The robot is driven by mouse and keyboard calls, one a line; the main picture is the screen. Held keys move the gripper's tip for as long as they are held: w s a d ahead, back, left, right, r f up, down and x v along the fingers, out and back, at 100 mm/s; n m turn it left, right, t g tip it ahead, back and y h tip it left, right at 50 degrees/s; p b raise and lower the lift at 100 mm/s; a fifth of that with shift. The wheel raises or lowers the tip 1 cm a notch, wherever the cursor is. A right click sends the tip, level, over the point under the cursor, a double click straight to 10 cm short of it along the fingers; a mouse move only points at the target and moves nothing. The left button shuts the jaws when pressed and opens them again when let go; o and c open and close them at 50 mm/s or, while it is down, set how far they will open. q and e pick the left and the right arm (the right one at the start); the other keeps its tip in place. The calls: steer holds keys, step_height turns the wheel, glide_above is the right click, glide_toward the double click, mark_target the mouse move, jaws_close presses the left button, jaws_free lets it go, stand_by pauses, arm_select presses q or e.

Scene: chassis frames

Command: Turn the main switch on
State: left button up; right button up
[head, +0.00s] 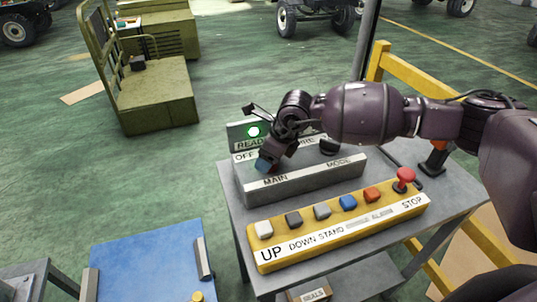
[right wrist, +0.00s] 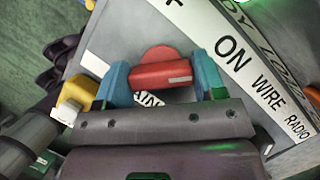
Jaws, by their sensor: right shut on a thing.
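The main switch is a red rotary knob with a white mark (right wrist: 158,72) on the grey control box (head: 315,183), above the MAIN label. My right gripper (right wrist: 165,82) has its blue fingertips on either side of the knob, shut on it. In the right wrist view the white mark is at the knob's right end, on the side of the ON lettering (right wrist: 229,55). In the head view my right gripper (head: 266,162) hides most of the knob. A green lamp (head: 253,132) glows above the READY label. My left gripper is not in view.
A yellow button panel (head: 340,229) with several buttons and a red stop mushroom (head: 404,178) lies in front of the box on a grey table (head: 452,190). A black mode knob (head: 330,147) sits to the right. A yellow rail (head: 415,75) stands behind.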

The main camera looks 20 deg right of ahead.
steer(key=shift+r+m, duration=0.1)
steer(key=shift+m, duration=0.3)
steer(key=o, duration=0.9)
steer(key=shift+s+d+r, duration=0.1)
steer(key=shift+r, duration=0.15)
steer(key=shift+b+v, duration=0.3)
steer(key=shift+v, duration=4.8)
steer(key=shift+s, duration=0.1)
